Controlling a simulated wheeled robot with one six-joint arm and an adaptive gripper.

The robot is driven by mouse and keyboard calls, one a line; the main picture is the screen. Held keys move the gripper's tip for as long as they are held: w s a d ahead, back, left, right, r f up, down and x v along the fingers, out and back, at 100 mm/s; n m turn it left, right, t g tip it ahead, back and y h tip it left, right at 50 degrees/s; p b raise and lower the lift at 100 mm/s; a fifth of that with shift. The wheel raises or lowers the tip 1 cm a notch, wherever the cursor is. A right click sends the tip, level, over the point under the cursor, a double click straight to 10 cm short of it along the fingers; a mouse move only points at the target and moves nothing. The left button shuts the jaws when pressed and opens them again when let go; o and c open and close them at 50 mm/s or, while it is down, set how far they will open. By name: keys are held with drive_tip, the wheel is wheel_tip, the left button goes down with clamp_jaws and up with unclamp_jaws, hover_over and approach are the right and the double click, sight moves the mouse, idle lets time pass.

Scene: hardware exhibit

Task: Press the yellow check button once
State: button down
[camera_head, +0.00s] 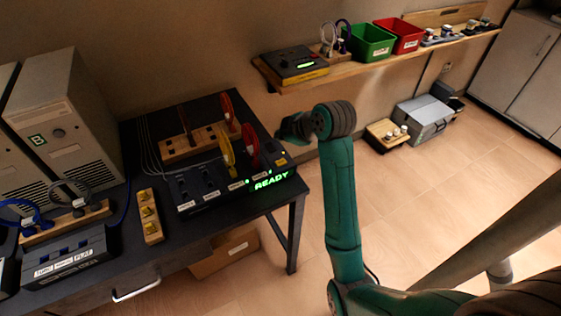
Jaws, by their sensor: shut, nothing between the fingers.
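A small yellow patch (280,162), which looks like the yellow check button, sits on the right end of the dark panel (215,190) on the black table. It is too small to read any mark on it. The panel has a lit green READY display (271,179) just below the patch. My teal arm rises from the lower right and bends left at its top. My gripper (281,134) is at the arm's dark end, just above the yellow patch in the picture, and looks apart from it. It is shut and empty. Its fingertips are hard to make out.
Red and yellow levers (227,155) stand up from the panel, left of my gripper. A wooden strip with yellow knobs (148,214) lies to the left on the table (190,228). A wall shelf (385,66) holds bins and a dark device (294,63). Open floor lies right of the table.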

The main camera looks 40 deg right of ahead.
sight(282, 163)
drive_tip(key=shift+f, duration=3.9)
drive_tip(key=shift+f, duration=0.2)
drive_tip(key=shift+f, duration=0.25)
drive_tip(key=shift+f, duration=0.4)
drive_tip(key=shift+r, duration=0.85)
drive_tip(key=shift+r, duration=0.1)
drive_tip(key=shift+r, duration=2.4)
